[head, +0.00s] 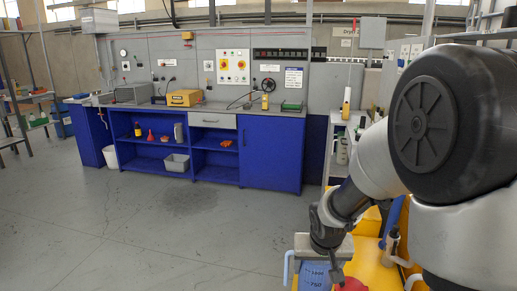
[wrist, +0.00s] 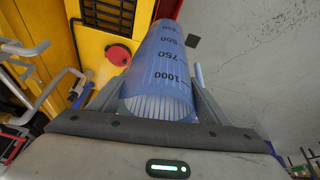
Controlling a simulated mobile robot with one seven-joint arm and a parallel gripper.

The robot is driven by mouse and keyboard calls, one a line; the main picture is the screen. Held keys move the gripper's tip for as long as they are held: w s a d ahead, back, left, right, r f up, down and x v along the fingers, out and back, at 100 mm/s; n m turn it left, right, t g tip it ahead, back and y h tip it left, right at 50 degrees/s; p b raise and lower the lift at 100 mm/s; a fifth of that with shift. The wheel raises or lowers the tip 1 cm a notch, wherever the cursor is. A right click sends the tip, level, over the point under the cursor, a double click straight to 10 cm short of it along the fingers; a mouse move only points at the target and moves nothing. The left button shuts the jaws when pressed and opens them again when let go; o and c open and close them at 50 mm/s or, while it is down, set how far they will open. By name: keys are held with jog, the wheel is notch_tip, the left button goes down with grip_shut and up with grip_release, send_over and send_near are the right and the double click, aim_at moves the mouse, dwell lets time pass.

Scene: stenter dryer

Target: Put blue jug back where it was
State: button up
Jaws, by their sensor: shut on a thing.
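The blue jug (wrist: 165,65) is translucent, with dark volume marks such as 750 and 1000. In the wrist view it lies between the two fingers of my gripper (wrist: 158,98), which is shut on it. In the head view the jug (head: 314,276) shows at the bottom edge, just below my gripper (head: 322,258), and its lower part is cut off by the frame. The wrist view shows the grey floor beside and beyond the jug. I cannot tell from these views which spot the jug came from.
A yellow surface (wrist: 95,50) with a round red part (wrist: 118,54) is close beside the jug. A blue workbench (head: 270,152) with a grey top and open shelves stands across the room. A grey bin (head: 176,163) sits on its lower shelf. The floor (head: 150,225) between is clear.

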jog(key=shift+n+y, duration=0.3)
jog(key=shift+n, duration=0.3)
jog(key=s+r+p, duration=0.1)
jog(key=r, duration=0.1)
jog(key=s+a+r+p, duration=0.1)
jog(key=r+p, duration=0.1)
jog(key=r, duration=0.1)
jog(key=s+a+r+p, duration=0.1)
jog(key=r, duration=0.1)
jog(key=shift+a+r, duration=0.2)
jog(key=shift+a, duration=0.05)
notch_tip(320, 180, up, 6)
jog(key=s+d+p, duration=0.1)
jog(key=p, duration=1.2)
jog(key=shift+s+d+p, duration=0.2)
jog(key=shift+s+p, duration=0.1)
jog(key=shift+p, duration=0.1)
jog(key=shift+f, duration=0.15)
